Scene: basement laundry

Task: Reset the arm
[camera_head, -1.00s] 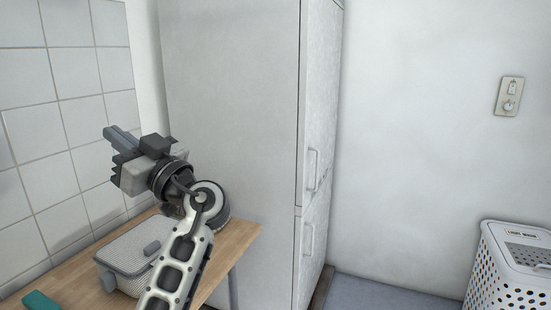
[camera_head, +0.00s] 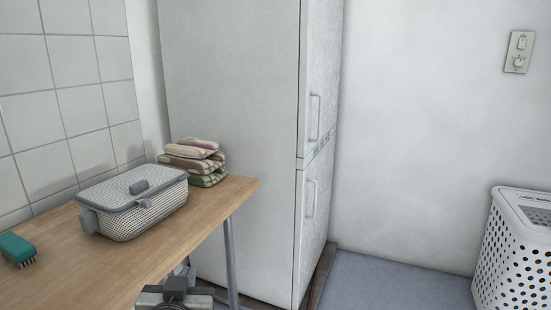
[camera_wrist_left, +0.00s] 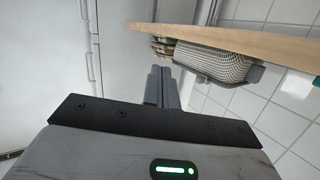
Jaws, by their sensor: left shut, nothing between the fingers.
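My left gripper (camera_head: 178,285) is low in the head view, beside and below the front edge of the wooden table (camera_head: 100,268). Only part of it shows. In the left wrist view its two fingers (camera_wrist_left: 162,84) lie together, shut and empty. They touch nothing that I can see. My right gripper is in neither view.
On the table are a grey lidded basket (camera_head: 140,212), folded striped towels (camera_head: 192,160) and a teal brush (camera_head: 17,249). A tall white fridge (camera_head: 235,120) stands behind. A white perforated hamper (camera_head: 515,250) is at right. The blue-grey floor (camera_head: 390,285) between is clear.

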